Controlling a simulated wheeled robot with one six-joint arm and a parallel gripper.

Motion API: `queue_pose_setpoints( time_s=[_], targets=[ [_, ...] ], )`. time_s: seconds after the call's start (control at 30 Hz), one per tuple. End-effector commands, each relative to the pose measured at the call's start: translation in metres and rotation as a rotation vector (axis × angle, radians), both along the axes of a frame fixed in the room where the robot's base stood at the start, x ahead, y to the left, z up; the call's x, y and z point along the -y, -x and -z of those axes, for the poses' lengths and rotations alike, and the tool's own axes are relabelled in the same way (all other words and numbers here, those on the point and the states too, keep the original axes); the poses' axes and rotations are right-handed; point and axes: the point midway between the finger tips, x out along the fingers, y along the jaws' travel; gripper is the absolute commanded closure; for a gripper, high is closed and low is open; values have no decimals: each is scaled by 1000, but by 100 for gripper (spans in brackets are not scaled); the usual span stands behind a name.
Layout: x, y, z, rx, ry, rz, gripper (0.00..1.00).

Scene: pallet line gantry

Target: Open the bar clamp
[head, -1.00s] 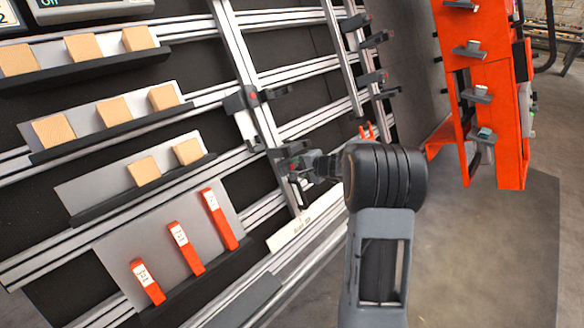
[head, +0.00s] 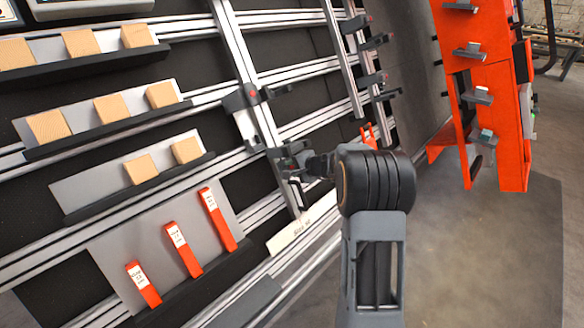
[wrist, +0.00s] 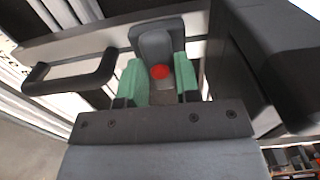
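The bar clamp (head: 247,118) is mounted on the rack in the head view, with dark jaws on a pale upright bar. My gripper (head: 305,162) is at its lower dark part, partly hidden by my own arm. In the wrist view, the green finger pads of my gripper (wrist: 162,80) stand on either side of a red button, in front of a dark grey clamp handle (wrist: 156,43). The pads overlap the handle's lower sides. I cannot tell whether they touch or squeeze it. A dark loop-shaped part (wrist: 70,72) lies to the left.
More clamps (head: 372,78) hang on bars to the right. Wooden blocks (head: 110,108) and red labelled pieces (head: 182,250) sit on ledges at the left. An orange frame (head: 505,100) stands at the right. The floor (head: 490,235) below it is clear.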

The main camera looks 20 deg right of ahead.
Motion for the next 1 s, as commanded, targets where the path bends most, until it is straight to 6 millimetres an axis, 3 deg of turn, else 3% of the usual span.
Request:
queue_pose_setpoints(
  time_s=[0.3, 0.63, 1.0],
  targets=[
    [0, 0, 0, -1, 0, 0, 100],
    [0, 0, 3, 8, 18, -10, 100],
    [0, 0, 7, 99, 214, -124, 100]
  ],
)
